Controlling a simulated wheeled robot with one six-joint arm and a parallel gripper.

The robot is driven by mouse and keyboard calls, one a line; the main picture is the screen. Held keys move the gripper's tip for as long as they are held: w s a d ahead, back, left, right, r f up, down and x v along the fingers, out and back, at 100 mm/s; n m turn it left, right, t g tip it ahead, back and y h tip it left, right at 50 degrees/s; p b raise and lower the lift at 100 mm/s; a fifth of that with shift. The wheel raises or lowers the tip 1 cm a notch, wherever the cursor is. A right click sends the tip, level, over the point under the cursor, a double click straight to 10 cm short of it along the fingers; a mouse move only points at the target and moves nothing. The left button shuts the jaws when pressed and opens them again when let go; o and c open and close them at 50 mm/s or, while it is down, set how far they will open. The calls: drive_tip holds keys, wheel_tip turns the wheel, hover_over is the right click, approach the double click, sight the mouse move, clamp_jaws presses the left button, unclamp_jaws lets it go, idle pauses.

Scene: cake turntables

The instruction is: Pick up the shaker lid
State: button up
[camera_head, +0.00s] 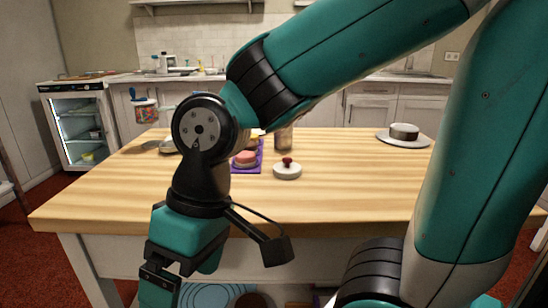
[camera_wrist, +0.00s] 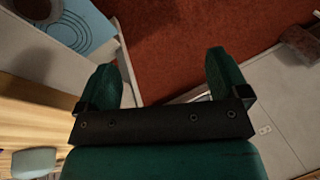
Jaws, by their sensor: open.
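A small white disc with a dark red knob (camera_head: 287,172), which looks like the lid, lies on the wooden table near its middle in the head view. My gripper (camera_wrist: 162,68) is open, its two green fingers wide apart with nothing between them in the wrist view. In the head view its fingers are cut off by the bottom edge. It hangs in front of the table, lower left of the lid and apart from it. I cannot make out the lid in the wrist view.
The wooden table (camera_head: 350,190) has free room right of the lid. A purple mat (camera_head: 246,170) with a pink cake (camera_head: 245,158) lies left of it. A jar (camera_head: 283,140) stands behind. A turntable (camera_head: 385,138) is at back right. A blue ringed mat (camera_wrist: 78,35) lies below the tabletop.

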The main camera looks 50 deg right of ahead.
drive_tip(key=shift+o, duration=0.2)
drive_tip(key=w+d+r+m+p, duration=0.5)
drive_tip(key=w+r+m+p, duration=0.1)
drive_tip(key=w, duration=0.1)
drive_tip(key=shift+w+r+m+t+h+p, duration=0.3)
drive_tip(key=shift+w+r+m+h+p, duration=0.05)
drive_tip(key=shift+r+m+h, duration=0.05)
wheel_tip(320, 180, up, 8)
drive_tip(key=f+m+h+p, duration=0.1)
drive_tip(key=m+h+p, duration=0.2)
drive_tip(key=m+p, duration=2.05)
hover_over(286, 158)
drive_tip(key=b, duration=0.3)
drive_tip(key=m, duration=0.2)
drive_tip(key=shift+m+g, duration=0.25)
drive_tip(key=shift+g, duration=0.15)
wheel_tip(286, 158, down, 11)
drive_tip(key=shift+r+p, duration=0.1)
drive_tip(key=shift+p, duration=0.8)
drive_tip(key=shift+f+p, duration=0.9)
drive_tip(key=shift+f, duration=2.15)
drive_tip(key=c, duration=0.8)
